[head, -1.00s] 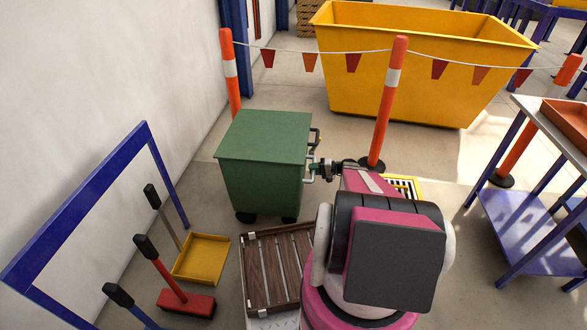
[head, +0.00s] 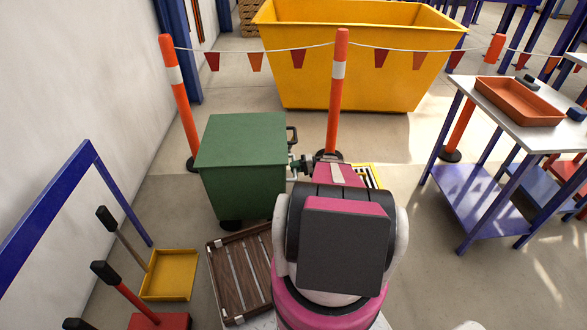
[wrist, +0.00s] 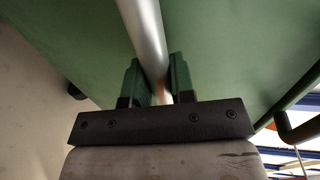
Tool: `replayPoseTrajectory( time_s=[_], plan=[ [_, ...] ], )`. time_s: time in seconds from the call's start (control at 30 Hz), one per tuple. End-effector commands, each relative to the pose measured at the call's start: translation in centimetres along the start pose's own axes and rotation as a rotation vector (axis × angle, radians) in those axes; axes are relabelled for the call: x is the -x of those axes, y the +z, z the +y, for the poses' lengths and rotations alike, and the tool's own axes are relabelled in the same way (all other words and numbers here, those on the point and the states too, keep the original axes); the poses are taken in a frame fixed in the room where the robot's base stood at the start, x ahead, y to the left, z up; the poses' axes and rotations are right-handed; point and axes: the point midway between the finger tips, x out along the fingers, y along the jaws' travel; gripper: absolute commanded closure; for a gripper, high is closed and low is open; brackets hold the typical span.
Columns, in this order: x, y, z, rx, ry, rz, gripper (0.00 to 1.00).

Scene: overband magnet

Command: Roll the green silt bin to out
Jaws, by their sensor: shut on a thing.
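The green silt bin (head: 240,165) stands upright on dark wheels, left of centre in the head view, with its lid closed. It has bar handles on its right side. My gripper (head: 299,167) is at that right side, at handle height. In the wrist view my gripper (wrist: 156,85) has its two green fingers shut on the bin's silver handle bar (wrist: 143,35), with the green bin wall (wrist: 220,45) close behind. Nothing in view is plainly marked as "out".
Orange posts (head: 337,95) with a flag line stand behind the bin, before a yellow skip (head: 350,75). A wooden slatted pallet (head: 238,275) lies close in front. A yellow dustpan (head: 170,275) and blue frame (head: 45,200) are left; a workbench (head: 470,95) is right.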

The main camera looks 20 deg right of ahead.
Motion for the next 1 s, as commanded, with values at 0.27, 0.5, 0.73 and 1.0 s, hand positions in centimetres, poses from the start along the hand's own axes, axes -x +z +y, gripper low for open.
replayPoseTrajectory(
  time_s=[0.27,0.5,0.73,1.0],
  plan=[
    [0.2,-0.1,0.1,0.000,0.003,0.003,0.52],
    [0.9,-0.1,0.1,0.000,0.002,0.004,0.52],
    [4.8,-0.1,0.1,0.000,0.001,0.007,0.52],
    [9.4,-0.1,0.2,0.000,0.003,0.006,0.52]
  ],
)
